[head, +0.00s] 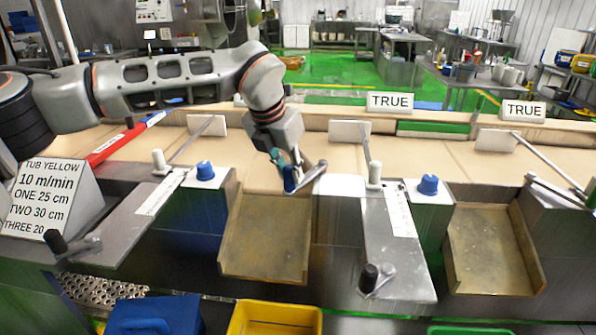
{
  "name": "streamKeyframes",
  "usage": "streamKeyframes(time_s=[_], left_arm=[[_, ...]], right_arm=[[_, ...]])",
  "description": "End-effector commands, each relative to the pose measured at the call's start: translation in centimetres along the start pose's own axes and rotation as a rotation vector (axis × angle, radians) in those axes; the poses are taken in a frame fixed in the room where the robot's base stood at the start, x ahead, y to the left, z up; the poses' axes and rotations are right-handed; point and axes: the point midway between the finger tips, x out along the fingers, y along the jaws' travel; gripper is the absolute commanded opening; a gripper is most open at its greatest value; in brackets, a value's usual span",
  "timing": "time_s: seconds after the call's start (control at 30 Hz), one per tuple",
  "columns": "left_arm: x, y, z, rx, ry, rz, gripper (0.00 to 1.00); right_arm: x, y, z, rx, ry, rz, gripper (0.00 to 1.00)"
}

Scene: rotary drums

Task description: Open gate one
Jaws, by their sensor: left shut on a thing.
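My left gripper (290,178) is over the near edge of the belt, at the top of the middle chute. It is shut on a small blue thing (290,183), mostly hidden by the fingers. At the left, a pale gate plate (207,125) stands over the belt on a thin rod from a white post (160,161). A second plate (350,130) has its rod and white post (375,172) right of my gripper. A third plate (496,140) stands farther right. I cannot read which gate is one. My right gripper is not in view.
The tan belt (440,158) runs across behind the chutes. A sign (45,198) reads TUB YELLOW, 10 m/min. Two signs read TRUE (390,101). Blue knobs (205,171) and black-knobbed levers (369,277) stand in front. Blue (155,315) and yellow (275,320) tubs sit below.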

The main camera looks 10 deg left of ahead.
Motion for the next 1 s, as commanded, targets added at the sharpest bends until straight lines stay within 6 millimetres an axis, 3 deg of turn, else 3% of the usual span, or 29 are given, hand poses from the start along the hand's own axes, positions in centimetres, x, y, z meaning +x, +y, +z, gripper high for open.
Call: streamKeyframes(time_s=[0.6,0.63,0.67,1.0], left_arm=[[-0.13,1.07,0.33,-0.007,-0.007,0.007,0.00],[-0.13,1.08,0.34,-0.007,-0.007,0.007,0.26],[-0.13,1.07,0.34,-0.007,-0.007,0.007,0.34],[-0.08,0.85,0.21,-0.005,-0.003,0.004,0.35]], right_arm=[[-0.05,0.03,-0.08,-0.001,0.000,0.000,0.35],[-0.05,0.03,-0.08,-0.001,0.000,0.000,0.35],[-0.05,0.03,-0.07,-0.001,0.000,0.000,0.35],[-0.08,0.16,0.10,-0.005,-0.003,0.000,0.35]])
